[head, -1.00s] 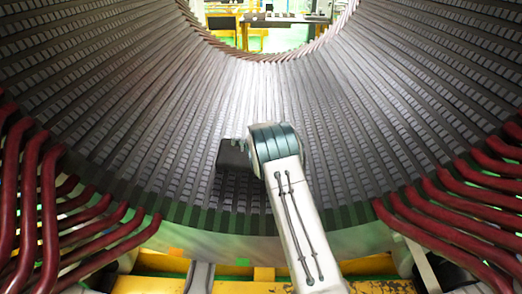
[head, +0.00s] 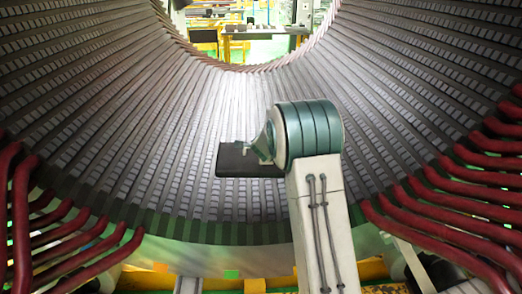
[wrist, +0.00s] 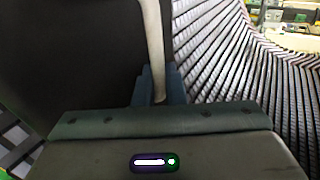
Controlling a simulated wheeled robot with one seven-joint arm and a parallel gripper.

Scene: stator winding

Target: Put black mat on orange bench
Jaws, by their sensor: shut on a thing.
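The black mat (head: 243,162) is a dark flat slab held by one edge in my gripper (head: 262,146), inside the ribbed stator bore. In the wrist view my gripper (wrist: 158,88) is shut on the mat (wrist: 70,60), which fills the upper left of the picture. A pale upright strip shows at the fingers. The mat appears clear of the ribbed wall, but the gap is hard to judge. Beyond the far opening stands a grey-topped bench (head: 262,30) with yellow-orange parts near it; I cannot tell if it is the orange bench.
The curved stator wall (head: 110,120) surrounds my arm. Red bent bars (head: 75,235) stick out at the lower left, and more red bars (head: 450,220) at the lower right. A yellow beam (head: 150,281) runs along the bottom. The far opening of the bore shows free room.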

